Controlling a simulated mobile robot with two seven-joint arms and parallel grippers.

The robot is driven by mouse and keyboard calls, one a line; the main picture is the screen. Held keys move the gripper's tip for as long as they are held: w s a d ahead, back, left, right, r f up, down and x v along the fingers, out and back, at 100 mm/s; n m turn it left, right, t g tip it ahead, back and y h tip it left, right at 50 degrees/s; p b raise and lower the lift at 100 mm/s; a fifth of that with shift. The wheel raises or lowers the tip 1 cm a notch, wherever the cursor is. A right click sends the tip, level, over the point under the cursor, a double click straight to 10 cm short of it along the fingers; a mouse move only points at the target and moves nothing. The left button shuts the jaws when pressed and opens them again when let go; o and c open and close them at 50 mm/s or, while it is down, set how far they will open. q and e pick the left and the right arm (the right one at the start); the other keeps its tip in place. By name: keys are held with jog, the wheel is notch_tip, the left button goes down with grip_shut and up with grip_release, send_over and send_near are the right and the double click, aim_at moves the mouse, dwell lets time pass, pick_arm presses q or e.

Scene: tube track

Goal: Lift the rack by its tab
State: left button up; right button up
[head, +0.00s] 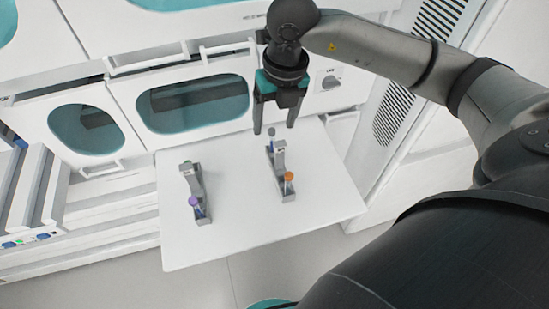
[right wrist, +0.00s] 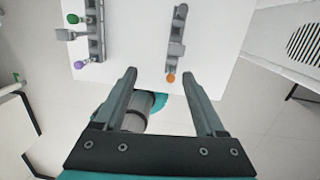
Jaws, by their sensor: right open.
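Two narrow grey racks stand on the white table (head: 240,230). The left rack (head: 197,182) holds a purple-capped tube (head: 194,201) and a green-capped one (right wrist: 74,18). My right gripper (head: 273,130) is open and empty, pointing down above the right rack's far end, apparently apart from it. My left gripper is out of view.
White cabinets with teal windows (head: 195,104) and handles stand behind the table. A stepped grey-white unit (head: 35,195) with small coloured items is at the left. A vented panel (head: 395,113) stands at the right. The table between and around the racks is clear.

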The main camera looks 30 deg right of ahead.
aim_at(279, 151)
jog(key=shift+h, duration=0.5)
jog(key=d+f, duration=0.1)
jog(key=f, duration=0.4)
jog(key=w+f+b, duration=0.1)
jog(key=f, duration=0.3)
jog(key=w+d+f, duration=0.1)
jog(key=f, duration=0.4)
jog(key=shift+w+d+f, duration=0.1)
jog(key=shift+d+f, duration=0.2)
grip_shut()
